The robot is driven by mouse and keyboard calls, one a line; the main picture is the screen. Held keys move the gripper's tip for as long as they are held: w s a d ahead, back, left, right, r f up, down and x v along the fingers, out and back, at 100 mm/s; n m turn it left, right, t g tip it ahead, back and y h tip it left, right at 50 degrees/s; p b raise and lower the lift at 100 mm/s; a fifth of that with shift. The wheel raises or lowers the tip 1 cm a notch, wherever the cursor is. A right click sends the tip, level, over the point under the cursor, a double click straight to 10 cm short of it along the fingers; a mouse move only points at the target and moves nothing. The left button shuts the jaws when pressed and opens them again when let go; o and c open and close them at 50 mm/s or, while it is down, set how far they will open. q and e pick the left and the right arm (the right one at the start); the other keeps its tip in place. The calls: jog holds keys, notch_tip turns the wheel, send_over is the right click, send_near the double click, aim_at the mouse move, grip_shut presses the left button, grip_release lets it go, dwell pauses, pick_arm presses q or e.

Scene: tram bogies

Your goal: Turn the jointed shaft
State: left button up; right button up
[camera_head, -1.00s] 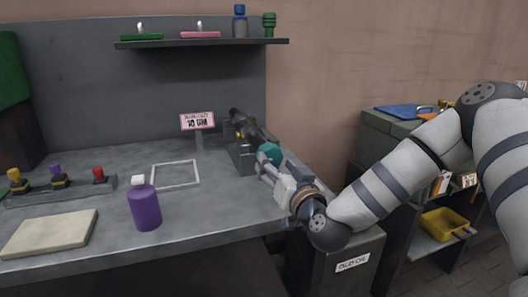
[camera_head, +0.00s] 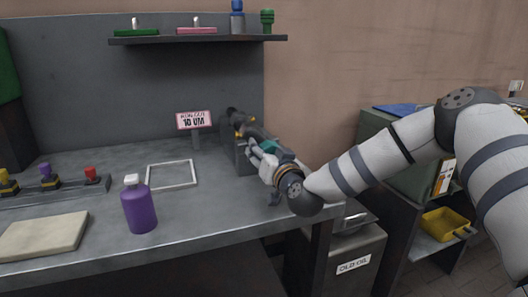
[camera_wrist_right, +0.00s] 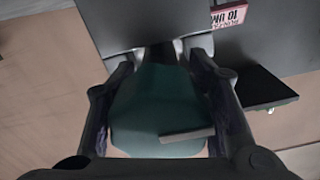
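The jointed shaft (camera_head: 239,128) is a dark assembly in a grey block (camera_head: 245,158) at the bench's right rear, with a teal end part (camera_head: 269,146). My right gripper (camera_head: 259,155) reaches it from the front right and partly hides it. In the wrist view the teal part (camera_wrist_right: 160,105) fills the space between the fingers. The fingertips of my right gripper (camera_wrist_right: 170,48) lie on either side of a dark piece at the teal part's far end. I cannot tell whether they touch it. My left gripper is not in view.
A small sign (camera_head: 194,120) stands close left of the shaft. A white frame (camera_head: 171,175), a purple bottle (camera_head: 140,208) and a beige pad (camera_head: 43,236) are on the bench. A shelf (camera_head: 200,40) hangs above. An OLD OIL bin (camera_head: 354,263) stands right of the bench.

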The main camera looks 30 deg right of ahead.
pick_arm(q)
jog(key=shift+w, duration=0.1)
pick_arm(e)
jog(key=shift+m, duration=0.3)
jog(key=m, duration=0.3)
jog(key=shift+a+m+p, duration=0.1)
jog(key=shift+m+p, duration=0.2)
jog(key=m, duration=0.4)
jog(key=shift+a+f+m, duration=0.1)
jog(key=shift+m, duration=0.2)
jog(key=m, duration=0.4)
jog(key=shift+m, duration=0.3)
pick_arm(q)
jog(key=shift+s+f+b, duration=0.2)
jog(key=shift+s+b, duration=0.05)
jog(key=shift+b, duration=0.2)
pick_arm(e)
jog(key=shift+m, duration=2.1)
jog(key=shift+r, duration=0.2)
jog(key=o, duration=0.9)
jog(key=shift+r, duration=0.1)
jog(key=shift+c, duration=0.2)
